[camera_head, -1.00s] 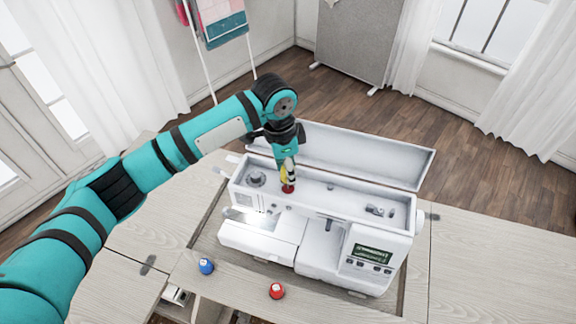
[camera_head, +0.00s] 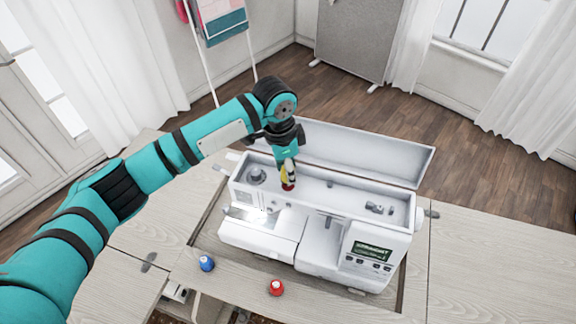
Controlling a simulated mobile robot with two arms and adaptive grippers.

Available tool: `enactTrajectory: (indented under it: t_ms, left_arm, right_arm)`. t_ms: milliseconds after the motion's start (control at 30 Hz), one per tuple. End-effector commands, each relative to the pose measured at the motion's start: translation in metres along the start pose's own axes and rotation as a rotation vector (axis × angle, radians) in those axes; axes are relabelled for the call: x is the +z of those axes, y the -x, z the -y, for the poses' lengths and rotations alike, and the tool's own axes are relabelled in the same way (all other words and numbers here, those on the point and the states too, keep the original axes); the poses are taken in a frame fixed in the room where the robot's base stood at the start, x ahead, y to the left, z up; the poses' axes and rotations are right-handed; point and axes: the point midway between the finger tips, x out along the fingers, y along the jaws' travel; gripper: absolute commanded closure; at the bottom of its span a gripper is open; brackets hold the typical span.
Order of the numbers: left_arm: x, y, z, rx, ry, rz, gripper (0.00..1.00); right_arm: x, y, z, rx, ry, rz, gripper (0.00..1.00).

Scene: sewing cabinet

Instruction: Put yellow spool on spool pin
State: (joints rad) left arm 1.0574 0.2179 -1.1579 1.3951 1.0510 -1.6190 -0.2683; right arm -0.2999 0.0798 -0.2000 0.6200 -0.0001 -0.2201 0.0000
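The white sewing machine (camera_head: 318,225) stands in the cabinet with its long top lid (camera_head: 380,158) open. My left gripper (camera_head: 288,180) points down into the open top compartment, left of its middle. The yellow spool (camera_head: 286,174) shows between its fingers, partly covered by them, and the gripper looks shut on it. A red part (camera_head: 288,187) shows directly below the yellow. I cannot tell whether the spool touches the compartment floor. The spool pin cannot be made out, and the gripper hides the spot below it. My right gripper is not in view.
A blue spool (camera_head: 206,264) and a red spool (camera_head: 276,288) stand on the cabinet top (camera_head: 235,285) in front of the machine. A round knob (camera_head: 256,176) sits in the compartment left of the gripper. The raised lid stands behind it. The right tabletop is clear.

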Motion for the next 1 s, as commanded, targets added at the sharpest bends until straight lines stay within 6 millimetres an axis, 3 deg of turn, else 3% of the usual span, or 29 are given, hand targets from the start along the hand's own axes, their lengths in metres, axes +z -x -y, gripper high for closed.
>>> enactTrajectory:
  t_ms: [1000]
  left_arm:
    - [0.002, -0.014, 0.0, 0.0, -0.002, 0.0, 0.83]
  right_arm:
    - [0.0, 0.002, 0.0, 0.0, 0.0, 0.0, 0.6]
